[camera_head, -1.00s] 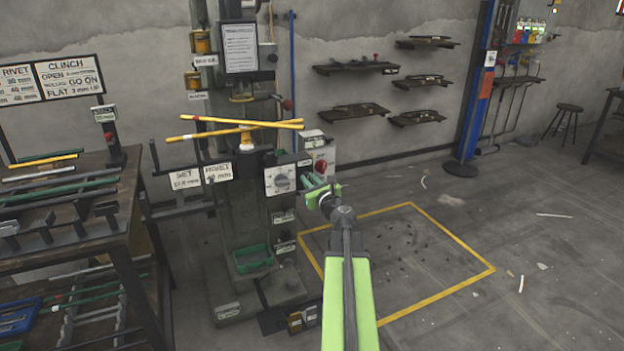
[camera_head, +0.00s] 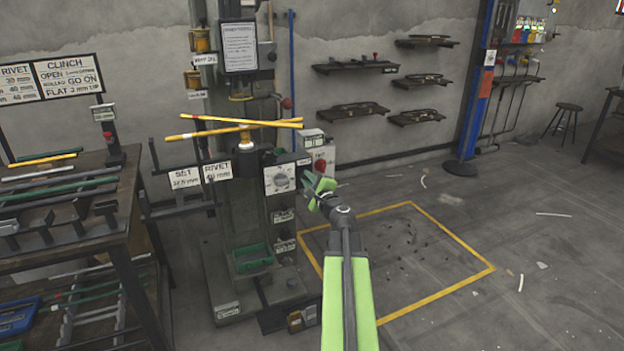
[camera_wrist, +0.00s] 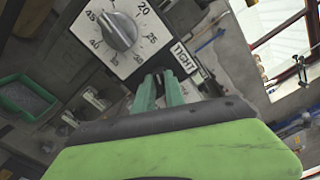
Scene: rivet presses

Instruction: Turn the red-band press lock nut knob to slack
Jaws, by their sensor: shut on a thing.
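The press (camera_head: 205,255) is a tall grey-green column left of my arm, with a pale dial plate (camera_head: 268,187) on its front. I cannot make out a red band on it. In the wrist view a large grey dial knob (camera_wrist: 118,32) sits on a numbered plate. Below and right of it is a label reading TIGHT (camera_wrist: 186,57). My gripper (camera_wrist: 161,84) has its green fingers close together beside that label, shut on the small dark lock nut knob, mostly hidden between the tips. In the head view my gripper (camera_head: 309,180) is at the plate's right edge.
A red button box (camera_head: 320,160) stands just behind my gripper. Yellow bars (camera_head: 240,130) lie across the press. A green tray (camera_head: 252,258) sits low on it, and a loaded workbench (camera_head: 125,225) is at left. Floor inside the yellow outline (camera_head: 440,235) is open, with small dark bits.

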